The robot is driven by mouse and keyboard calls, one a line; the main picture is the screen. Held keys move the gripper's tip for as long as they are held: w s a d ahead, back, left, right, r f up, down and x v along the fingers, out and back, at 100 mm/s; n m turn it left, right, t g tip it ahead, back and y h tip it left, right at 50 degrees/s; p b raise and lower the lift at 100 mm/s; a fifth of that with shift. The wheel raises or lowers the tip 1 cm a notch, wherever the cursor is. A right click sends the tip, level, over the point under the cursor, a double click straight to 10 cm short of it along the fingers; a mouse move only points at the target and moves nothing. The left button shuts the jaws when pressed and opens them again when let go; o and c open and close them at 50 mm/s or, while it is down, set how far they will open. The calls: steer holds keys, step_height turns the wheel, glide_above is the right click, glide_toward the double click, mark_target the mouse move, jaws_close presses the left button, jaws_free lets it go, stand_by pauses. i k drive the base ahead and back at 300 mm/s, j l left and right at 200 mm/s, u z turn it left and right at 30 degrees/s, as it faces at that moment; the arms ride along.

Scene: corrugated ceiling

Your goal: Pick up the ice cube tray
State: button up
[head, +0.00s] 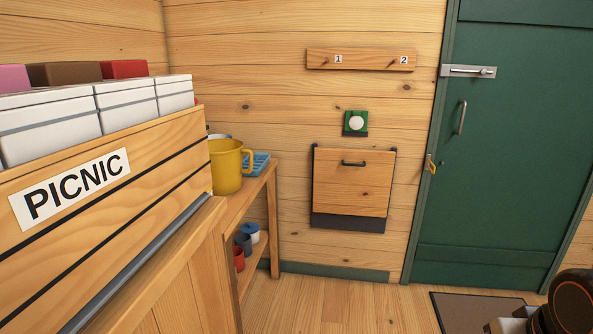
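A blue tray with small compartments, which looks like the ice cube tray (258,164), lies on the top of a wooden shelf unit (236,208) against the back wall. A yellow pitcher (226,168) stands in front of it and to its left, hiding part of it. A dark rounded part with an orange ring at the lower right looks like a piece of my arm.
A wooden crate labelled PICNIC (110,215) with white boxes fills the left foreground. Cups (250,233) stand on the lower shelf. A folded wooden wall panel (352,180) and a green door (505,150) are beyond. The middle floor (330,305) is clear.

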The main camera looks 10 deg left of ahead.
mark_target(261, 159)
steer(key=i+u, duration=0.1)
steer(key=i, duration=0.75)
steer(key=i+l, duration=0.15)
steer(key=i, duration=0.7)
steer(key=u, duration=0.05)
